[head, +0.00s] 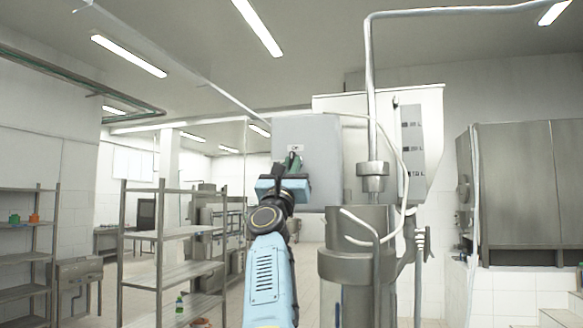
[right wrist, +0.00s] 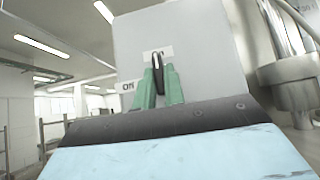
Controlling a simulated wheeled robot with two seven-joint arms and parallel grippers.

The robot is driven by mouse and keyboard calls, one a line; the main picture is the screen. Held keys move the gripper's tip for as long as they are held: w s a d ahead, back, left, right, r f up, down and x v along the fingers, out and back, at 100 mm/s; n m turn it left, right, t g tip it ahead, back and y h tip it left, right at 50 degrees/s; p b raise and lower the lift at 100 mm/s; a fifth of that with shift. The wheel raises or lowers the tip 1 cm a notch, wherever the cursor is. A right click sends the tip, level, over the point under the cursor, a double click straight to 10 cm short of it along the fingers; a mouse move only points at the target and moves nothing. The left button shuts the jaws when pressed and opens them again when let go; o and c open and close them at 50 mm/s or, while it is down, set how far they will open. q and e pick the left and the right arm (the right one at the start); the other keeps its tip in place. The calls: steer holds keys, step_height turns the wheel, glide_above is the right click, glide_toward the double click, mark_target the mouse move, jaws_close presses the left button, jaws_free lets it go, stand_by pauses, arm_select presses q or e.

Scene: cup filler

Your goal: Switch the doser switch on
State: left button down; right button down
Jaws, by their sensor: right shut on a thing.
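The grey doser box (head: 322,150) hangs in the middle of the head view, with a small white label (head: 295,148) on its front. My right gripper (head: 294,161) is up against the box just below that label. In the right wrist view the doser switch (right wrist: 156,65), a small dark lever, stands between the tips of my green fingers (right wrist: 160,82). The fingers are shut on it. A label reading "Off" (right wrist: 128,87) is left of the fingers on the box face (right wrist: 205,50). Part of the switch is hidden by the fingers. My left gripper is not in view.
A metal filler cylinder (head: 358,240) with pipes stands right of my right arm. A white hose (head: 403,160) loops beside the box. Shelving racks (head: 150,235) stand at the left, and grey cabinets (head: 520,185) are at the right.

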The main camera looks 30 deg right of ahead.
steer(key=c, duration=1.5)
jaws_free()
steer(key=shift+b+v, duration=2.15)
steer(key=shift+v, duration=4.55)
steer(key=shift+f, duration=0.1)
